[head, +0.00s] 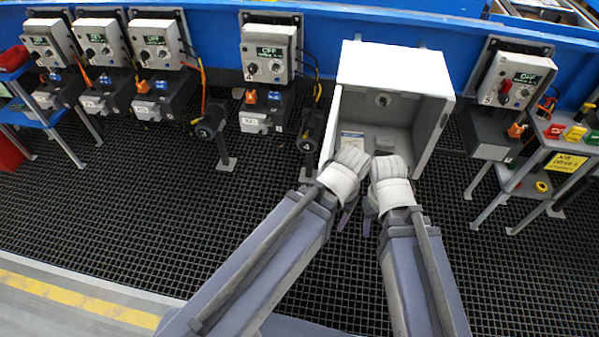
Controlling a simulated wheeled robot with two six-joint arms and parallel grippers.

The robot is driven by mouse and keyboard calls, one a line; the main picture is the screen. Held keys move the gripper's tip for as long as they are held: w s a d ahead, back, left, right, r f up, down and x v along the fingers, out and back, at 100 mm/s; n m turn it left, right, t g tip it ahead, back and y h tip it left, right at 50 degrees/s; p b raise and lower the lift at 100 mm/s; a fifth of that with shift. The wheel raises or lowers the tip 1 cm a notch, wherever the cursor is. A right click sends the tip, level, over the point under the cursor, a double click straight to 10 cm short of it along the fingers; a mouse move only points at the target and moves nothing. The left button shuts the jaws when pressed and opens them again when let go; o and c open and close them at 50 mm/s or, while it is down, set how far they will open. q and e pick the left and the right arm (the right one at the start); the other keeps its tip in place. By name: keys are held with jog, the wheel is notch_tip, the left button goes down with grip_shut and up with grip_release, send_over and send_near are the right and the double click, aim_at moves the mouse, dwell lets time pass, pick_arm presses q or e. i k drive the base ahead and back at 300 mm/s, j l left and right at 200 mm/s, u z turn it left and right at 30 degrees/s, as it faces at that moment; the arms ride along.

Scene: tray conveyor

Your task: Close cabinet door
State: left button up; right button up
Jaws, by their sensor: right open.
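The cabinet (395,68) is a pale grey box against the blue conveyor frame, right of centre in the head view. Its front is open and the inside shows, with a round fitting on the back wall and a label low on the left. I cannot clearly tell the door from the cabinet's side panels. My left gripper (352,159) is at the cabinet's lower front edge. My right gripper (389,168) is open just to its right, also at the lower opening. I see no object in either gripper. The fingertips are hard to make out, and contact with the cabinet cannot be told.
Several control boxes (269,52) with dark units below hang along the blue frame (215,30) left of the cabinet. Another control box (515,80) hangs to its right. A small blue-topped stand (40,108) is far left, a parts stand (565,160) far right. The dark grid floor (130,200) is largely clear.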

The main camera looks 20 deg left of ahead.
aim_at(328, 147)
jog(key=k+j+z, duration=0.1)
jog(key=j, duration=0.3)
jog(key=k+j, duration=0.2)
jog(key=j, duration=0.2)
jog(key=k+j+z, duration=0.15)
jog(key=j, duration=0.25)
